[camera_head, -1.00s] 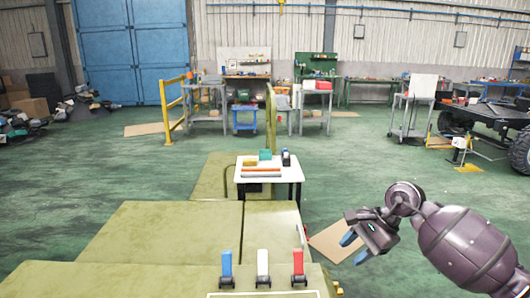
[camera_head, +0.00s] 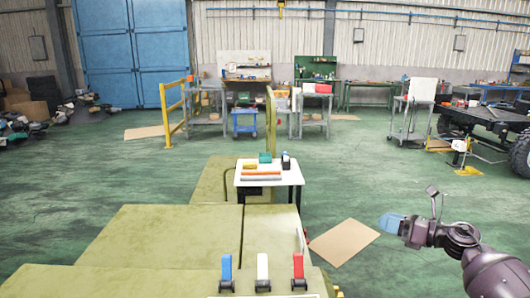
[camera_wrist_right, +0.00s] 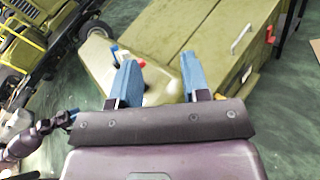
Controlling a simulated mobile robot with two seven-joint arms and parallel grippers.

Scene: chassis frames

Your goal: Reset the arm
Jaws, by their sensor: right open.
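My right gripper (camera_head: 391,223) is at the right side of the head view, out over the green floor and right of the olive chassis. In the right wrist view its two blue fingers (camera_wrist_right: 160,84) stand apart with nothing between them. Beyond the fingers, the olive chassis (camera_wrist_right: 190,35) fills the upper middle of the wrist view. My left arm and left gripper do not show in the head view.
Blue (camera_head: 226,270), white (camera_head: 262,270) and red (camera_head: 298,268) levers stand along the chassis's near edge. A white table (camera_head: 285,177) with several small items stands beyond. A cardboard sheet (camera_head: 343,242) lies on the floor left of my gripper. Floor around the gripper is clear.

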